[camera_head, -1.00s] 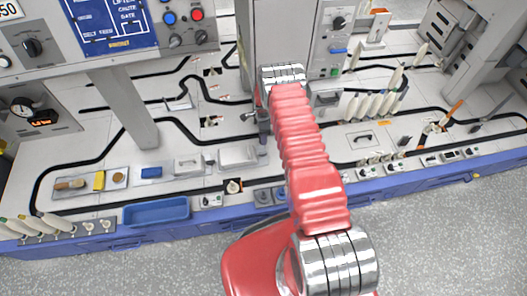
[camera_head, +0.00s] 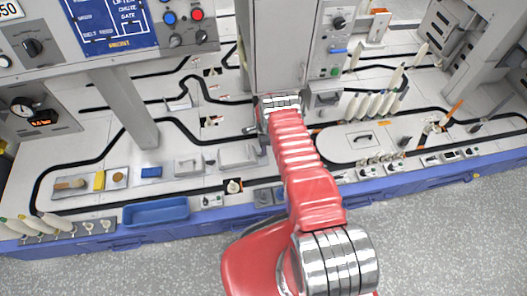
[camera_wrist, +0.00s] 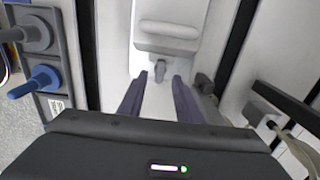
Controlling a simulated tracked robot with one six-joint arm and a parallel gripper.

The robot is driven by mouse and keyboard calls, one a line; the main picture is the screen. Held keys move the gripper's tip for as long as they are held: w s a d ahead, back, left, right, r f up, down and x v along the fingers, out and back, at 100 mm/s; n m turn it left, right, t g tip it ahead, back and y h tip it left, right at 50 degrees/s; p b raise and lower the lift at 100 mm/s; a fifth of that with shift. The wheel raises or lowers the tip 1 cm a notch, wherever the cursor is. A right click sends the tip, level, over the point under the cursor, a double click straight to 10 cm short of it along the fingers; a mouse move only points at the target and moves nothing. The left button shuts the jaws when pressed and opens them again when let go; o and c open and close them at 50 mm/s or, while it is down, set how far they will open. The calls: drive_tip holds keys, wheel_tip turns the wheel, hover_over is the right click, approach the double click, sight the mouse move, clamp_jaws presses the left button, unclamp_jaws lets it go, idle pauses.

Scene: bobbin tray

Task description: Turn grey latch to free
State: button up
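A small grey peg-like piece (camera_wrist: 160,68), which looks like the grey latch, shows in the wrist view at the near edge of a pale cover (camera_wrist: 165,38). My gripper (camera_wrist: 161,76) points at it with two dark fingers apart, one on each side of the piece in the picture. Nothing shows held between the fingers. I cannot tell how far the fingertips are from the piece or whether they touch it. In the head view my red arm hides the latch, and the fingers cannot be made out.
A grey lever (camera_wrist: 35,33) and a blue lever (camera_wrist: 36,82) stand on a panel at the left of the wrist view. A grey block (camera_wrist: 262,112) with a cable lies at the right. In the head view a grey column (camera_head: 276,50) rises just behind my wrist.

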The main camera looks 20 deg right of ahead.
drive_tip(key=shift+f, duration=1.9)
drive_tip(key=shift+c, duration=0.5)
clamp_jaws()
drive_tip(key=shift+s+d, duration=0.1)
drive_tip(key=shift+d, duration=0.05)
